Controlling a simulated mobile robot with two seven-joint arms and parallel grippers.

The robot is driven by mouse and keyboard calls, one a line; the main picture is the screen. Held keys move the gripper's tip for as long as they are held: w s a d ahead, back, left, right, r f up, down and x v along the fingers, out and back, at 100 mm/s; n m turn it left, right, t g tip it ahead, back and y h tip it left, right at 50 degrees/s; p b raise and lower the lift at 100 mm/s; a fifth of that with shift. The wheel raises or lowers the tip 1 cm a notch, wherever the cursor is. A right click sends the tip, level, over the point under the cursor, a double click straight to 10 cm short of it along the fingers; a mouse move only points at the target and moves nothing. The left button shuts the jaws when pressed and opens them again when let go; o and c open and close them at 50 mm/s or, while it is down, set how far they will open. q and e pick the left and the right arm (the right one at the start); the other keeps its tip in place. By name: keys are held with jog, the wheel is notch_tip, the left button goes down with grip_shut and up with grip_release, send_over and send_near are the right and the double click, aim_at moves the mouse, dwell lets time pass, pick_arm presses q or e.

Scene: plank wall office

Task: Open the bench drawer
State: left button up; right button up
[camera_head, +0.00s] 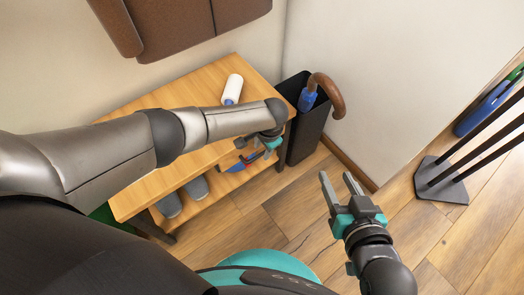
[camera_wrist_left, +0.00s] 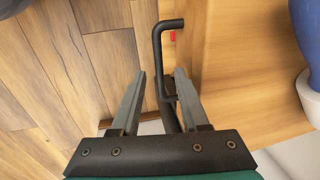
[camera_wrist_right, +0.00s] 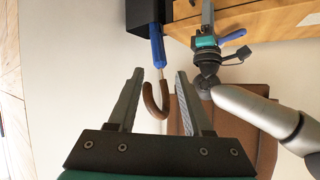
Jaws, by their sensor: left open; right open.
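The wooden bench (camera_head: 150,103) stands against the wall, with my left arm reaching across it. In the left wrist view a black bar handle (camera_wrist_left: 158,48) stands out from the wooden bench front (camera_wrist_left: 215,70). My left gripper (camera_head: 268,150) is at the bench's right end. Its fingers are apart, one on each side of the handle, and are not closed on it; whether either touches it I cannot tell. The arm hides much of the bench front in the head view. My right gripper (camera_head: 338,177) is open and empty above the floor, right of the bench.
A lint roller (camera_head: 232,88) lies on the bench top. A black bin (camera_head: 308,135) with a brown-handled umbrella (camera_head: 328,88) stands beside the bench. Grey slippers (camera_head: 170,205) rest beneath. A dark rack base (camera_head: 440,182) is at right. The floor between is clear.

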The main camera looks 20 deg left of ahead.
pick_arm(q)
jog(key=shift+a+f+b, duration=0.1)
jog(key=shift+f+b, duration=0.4)
jog(key=shift+f, duration=0.25)
pick_arm(e)
jog(key=shift+a+r+t+y, duration=0.3)
jog(key=shift+a+t, duration=0.15)
jog(key=shift+t, duration=0.1)
jog(key=shift+a+r+t+y, duration=0.3)
jog(key=shift+a+t, duration=0.15)
jog(key=shift+t, duration=0.1)
pick_arm(q)
jog(key=shift+w, duration=0.1)
grip_shut()
